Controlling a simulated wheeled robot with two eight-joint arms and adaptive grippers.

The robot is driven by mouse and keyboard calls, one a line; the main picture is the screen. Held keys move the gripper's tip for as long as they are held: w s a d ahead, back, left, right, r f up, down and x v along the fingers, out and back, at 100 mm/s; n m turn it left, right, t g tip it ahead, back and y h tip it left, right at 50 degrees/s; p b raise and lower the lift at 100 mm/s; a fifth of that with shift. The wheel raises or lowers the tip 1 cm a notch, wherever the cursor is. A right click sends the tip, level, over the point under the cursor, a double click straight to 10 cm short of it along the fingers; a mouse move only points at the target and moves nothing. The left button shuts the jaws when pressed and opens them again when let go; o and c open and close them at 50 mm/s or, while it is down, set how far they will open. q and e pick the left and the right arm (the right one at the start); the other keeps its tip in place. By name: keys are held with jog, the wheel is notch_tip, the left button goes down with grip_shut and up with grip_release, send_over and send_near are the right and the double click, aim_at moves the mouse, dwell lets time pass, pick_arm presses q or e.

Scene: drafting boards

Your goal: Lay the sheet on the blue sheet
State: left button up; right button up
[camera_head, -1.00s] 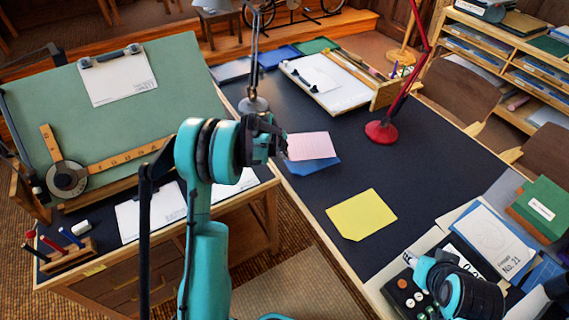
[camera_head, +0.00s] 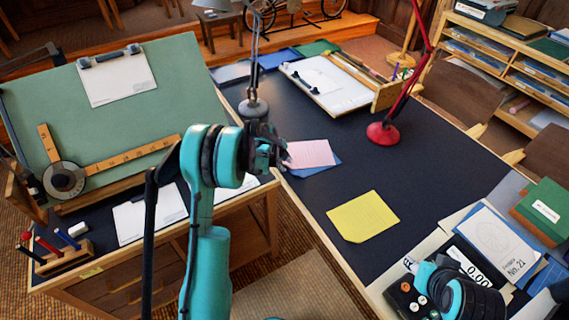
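The pink sheet (camera_head: 310,153) is over the blue sheet (camera_head: 328,169), which shows only as a strip along its right and lower edges. The pink sheet looks low, at or just above the blue one; I cannot tell whether they touch all over. My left gripper (camera_head: 281,154) is at the pink sheet's left edge and appears shut on it, with its fingertips partly hidden by its own dark body. My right gripper (camera_head: 412,264) is at the lower right, over the desk's near edge; its fingers are too small and covered to judge.
A yellow sheet (camera_head: 363,216) lies on the dark desk mat (camera_head: 440,165). A red lamp (camera_head: 383,133) and a grey lamp (camera_head: 253,107) stand behind. A green drafting board (camera_head: 130,105) stands left.

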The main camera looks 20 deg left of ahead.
pick_arm(q)
jog(key=shift+r, duration=0.1)
jog(key=shift+r, duration=0.25)
jog(key=s+d+r+n+p, duration=0.25)
jog(key=s+r, duration=0.35)
jog(key=r, duration=0.3)
jog(key=s+d+r+n+p, duration=0.1)
jog(key=s+r+n+p, duration=0.15)
jog(key=s+r, duration=0.55)
jog(key=s+d+r+n+t, duration=0.1)
jog(key=s+d+r+n, duration=0.2)
jog(key=s+n, duration=0.5)
jog(key=s+d+r+n+t+y, duration=0.1)
jog(key=s+d+r+n, duration=0.2)
jog(key=s+n, duration=0.5)
jog(key=s+d, duration=0.1)
jog(key=s, duration=0.2)
jog(key=shift+s+d+b, duration=0.2)
jog(key=shift+d+b, duration=0.05)
jog(key=shift+b, duration=0.15)
